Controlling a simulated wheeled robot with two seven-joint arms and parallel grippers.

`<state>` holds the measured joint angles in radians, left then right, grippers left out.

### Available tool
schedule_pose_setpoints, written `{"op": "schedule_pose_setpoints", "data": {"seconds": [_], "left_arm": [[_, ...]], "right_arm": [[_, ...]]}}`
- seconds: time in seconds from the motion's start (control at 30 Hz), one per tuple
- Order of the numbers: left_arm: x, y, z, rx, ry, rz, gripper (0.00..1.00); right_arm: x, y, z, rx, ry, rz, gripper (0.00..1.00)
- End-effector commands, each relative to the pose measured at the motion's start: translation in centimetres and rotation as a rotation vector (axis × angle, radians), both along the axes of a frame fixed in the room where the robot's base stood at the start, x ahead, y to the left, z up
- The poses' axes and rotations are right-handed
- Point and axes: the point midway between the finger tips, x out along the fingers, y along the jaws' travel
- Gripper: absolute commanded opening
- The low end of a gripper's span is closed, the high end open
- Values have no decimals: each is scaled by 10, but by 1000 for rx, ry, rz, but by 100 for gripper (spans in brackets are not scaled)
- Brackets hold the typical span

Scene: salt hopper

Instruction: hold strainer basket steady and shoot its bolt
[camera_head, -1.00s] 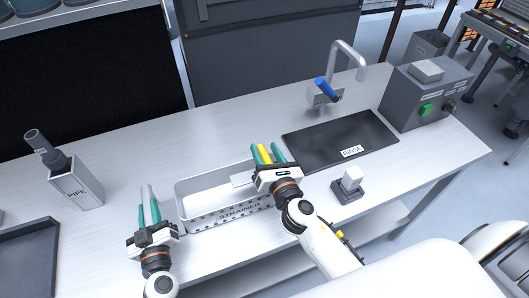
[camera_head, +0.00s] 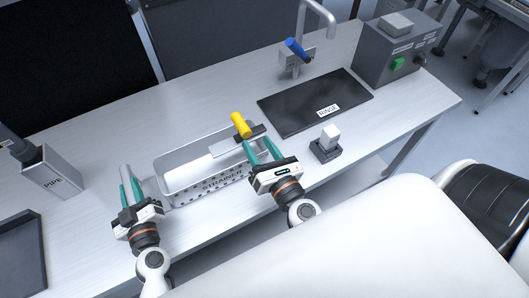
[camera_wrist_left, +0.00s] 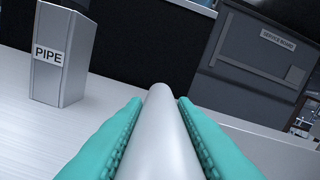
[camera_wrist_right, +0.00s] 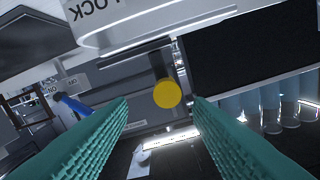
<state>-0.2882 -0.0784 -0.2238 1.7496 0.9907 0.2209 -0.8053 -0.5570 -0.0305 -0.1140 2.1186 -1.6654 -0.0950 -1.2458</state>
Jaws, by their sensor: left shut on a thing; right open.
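The white strainer basket (camera_head: 210,187), with a perforated front, stands on the counter in the head view. My left gripper (camera_head: 130,182) is at its left end, shut on a pale grey round bar, which fills the space between the teal fingers in the left wrist view (camera_wrist_left: 160,130). The bolt's yellow knob (camera_head: 241,124) stands up by a dark block at the basket's back right, beside a pale flat plate (camera_head: 226,147). My right gripper (camera_head: 262,150) is open, just in front of the knob. In the right wrist view the knob's round end (camera_wrist_right: 167,93) shows between the spread fingers, apart from both.
A grey pipe holder (camera_head: 52,175) stands at the left, above a dark tray (camera_head: 22,250). A black rinse mat (camera_head: 290,112) lies right of the basket. A small white block on a dark base (camera_head: 326,150) stands in front of it. A tap and a control box (camera_head: 395,55) are behind.

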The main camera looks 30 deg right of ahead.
Motion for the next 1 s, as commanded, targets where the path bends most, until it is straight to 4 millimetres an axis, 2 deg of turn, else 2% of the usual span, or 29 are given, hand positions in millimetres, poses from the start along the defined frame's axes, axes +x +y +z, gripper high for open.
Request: {"op": "schedule_pose_setpoints", "data": {"seconds": [0.03, 0.3, 0.6, 0.63, 0.77, 0.8, 1.0], "left_arm": [[-3, 1, -11, 3, 23, -3, 0], [-3, 1, -11, 3, 23, -3, 0], [-3, 0, -11, 3, 23, -3, 0], [-3, 0, -11, 3, 23, -3, 26], [-3, 0, -10, 2, 19, -2, 47], [-2, 0, -9, 2, 18, -3, 50], [-2, 0, -6, 2, 13, -2, 50]], "right_arm": [[-5, 0, -1, -9, 0, 6, 46], [-20, 0, 0, -4, -4, 3, 46], [-22, 0, 0, -1, -6, 1, 46], [-22, 0, 0, -1, -6, 1, 46], [-22, 0, 0, -1, -6, 1, 46], [-22, 0, 0, -1, -6, 1, 46], [-22, 0, 1, -1, -6, 1, 46]]}}
